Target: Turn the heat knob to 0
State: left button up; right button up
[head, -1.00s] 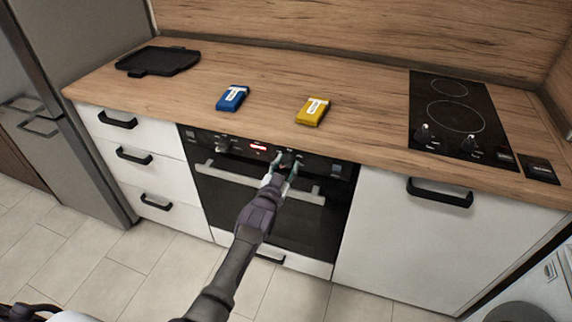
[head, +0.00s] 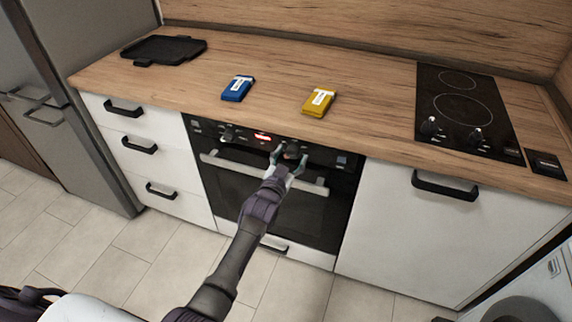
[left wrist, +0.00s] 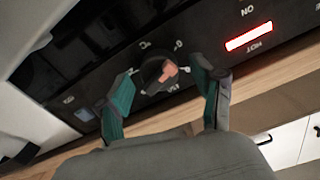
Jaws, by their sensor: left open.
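The oven's dark control panel (head: 326,156) is under the worktop. A dark round knob (head: 291,149) is on it, right of the red lit display (head: 263,137). In the left wrist view this knob (left wrist: 156,73) has an orange pointer mark, and small labels around it are too blurred to read surely. My left gripper (head: 289,160) is open at the knob. In the left wrist view its green-lined fingers (left wrist: 164,102) are either side of the knob, with gaps showing. I cannot tell whether either finger touches it. My right gripper is not in view.
Another panel knob (head: 227,133) is left of the display. The oven handle (head: 225,163) runs below the panel. A blue box (head: 237,89), a yellow box (head: 319,103) and a black tray (head: 165,50) lie on the worktop. A black hob (head: 466,115) is at right.

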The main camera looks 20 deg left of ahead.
pick_arm(q)
jog(key=s, duration=1.1)
jog(key=shift+s+a, duration=0.2)
jog(key=shift+s, duration=0.2)
jog(key=s+d+f+g+p, duration=0.1)
jog(key=s+f+g, duration=0.45)
jog(key=f, duration=0.95)
jog(key=s+f+g, duration=0.3)
jog(key=s+f, duration=0.6)
jog(key=f, duration=0.6)
jog(key=s+a+f+g, duration=0.1)
jog(key=s+f, duration=0.4)
jog(key=s, duration=0.6)
jog(key=s+a+f+g+p, duration=0.1)
jog(key=s+f+g, duration=0.3)
jog(key=s, duration=0.7)
jog(key=s+a+f+g, duration=0.2)
jog(key=s+f, duration=0.4)
jog(key=s, duration=0.6)
jog(key=shift+a+f+n+g+y+p, duration=0.15)
jog(key=shift+f+n+g+y+p, duration=0.2)
jog(key=shift+g, duration=0.4)
